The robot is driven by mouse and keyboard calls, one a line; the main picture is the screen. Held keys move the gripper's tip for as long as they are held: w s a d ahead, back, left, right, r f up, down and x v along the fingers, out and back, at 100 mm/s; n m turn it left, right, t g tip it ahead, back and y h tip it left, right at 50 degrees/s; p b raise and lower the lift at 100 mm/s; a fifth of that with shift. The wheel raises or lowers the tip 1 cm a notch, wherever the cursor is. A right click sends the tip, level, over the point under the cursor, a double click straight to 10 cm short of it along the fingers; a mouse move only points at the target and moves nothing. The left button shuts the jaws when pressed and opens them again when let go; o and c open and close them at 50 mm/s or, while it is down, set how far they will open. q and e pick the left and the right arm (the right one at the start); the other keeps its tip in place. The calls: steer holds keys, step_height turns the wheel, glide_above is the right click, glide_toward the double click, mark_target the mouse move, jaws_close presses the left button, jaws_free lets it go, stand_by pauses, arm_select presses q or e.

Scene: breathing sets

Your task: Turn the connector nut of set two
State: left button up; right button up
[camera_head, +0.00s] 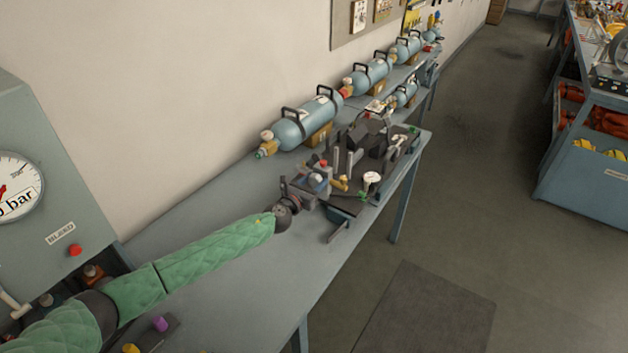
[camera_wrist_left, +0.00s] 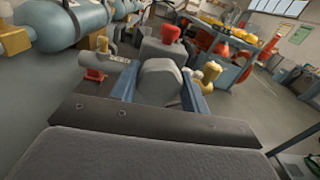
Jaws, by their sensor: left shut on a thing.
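My left gripper (camera_head: 317,183) is at the near end of a breathing set with a dark backplate (camera_head: 402,143) on the bench. In the left wrist view its two blue fingers (camera_wrist_left: 160,92) are shut on a grey rounded part (camera_wrist_left: 160,78). I cannot tell for sure whether this is the connector nut of set two. A red knob (camera_wrist_left: 171,33) stands just beyond it, and a brass fitting (camera_wrist_left: 211,71) is to its right. The set also carries a white round gauge (camera_head: 371,178). No set number is readable. My right gripper is not in view.
A blue-grey cylinder (camera_head: 306,120) with black handles lies by the wall behind the set, with more cylinders (camera_head: 370,76) farther along. A cabinet with a pressure dial (camera_head: 15,187) stands at left. The near bench top (camera_head: 250,290) is mostly clear.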

arm_select(q)
steer(key=shift+m, duration=0.5)
steer(key=shift+m+p, duration=0.3)
steer(key=shift+m, duration=0.2)
steer(key=shift+m+p, duration=0.4)
steer(key=shift+m, duration=0.9)
steer(key=shift+m+p, duration=0.65)
steer(key=shift+m, duration=0.25)
steer(key=shift+m+p, duration=0.35)
steer(key=shift+m, duration=0.65)
steer(key=shift+f+m, duration=0.1)
steer(key=shift+m, duration=0.7)
steer(key=m, duration=0.2)
steer(key=shift+m+p, duration=0.3)
steer(key=shift+m, duration=0.6)
steer(key=m, duration=0.5)
steer(key=shift+f+m, duration=0.1)
steer(key=shift+m, duration=1.2)
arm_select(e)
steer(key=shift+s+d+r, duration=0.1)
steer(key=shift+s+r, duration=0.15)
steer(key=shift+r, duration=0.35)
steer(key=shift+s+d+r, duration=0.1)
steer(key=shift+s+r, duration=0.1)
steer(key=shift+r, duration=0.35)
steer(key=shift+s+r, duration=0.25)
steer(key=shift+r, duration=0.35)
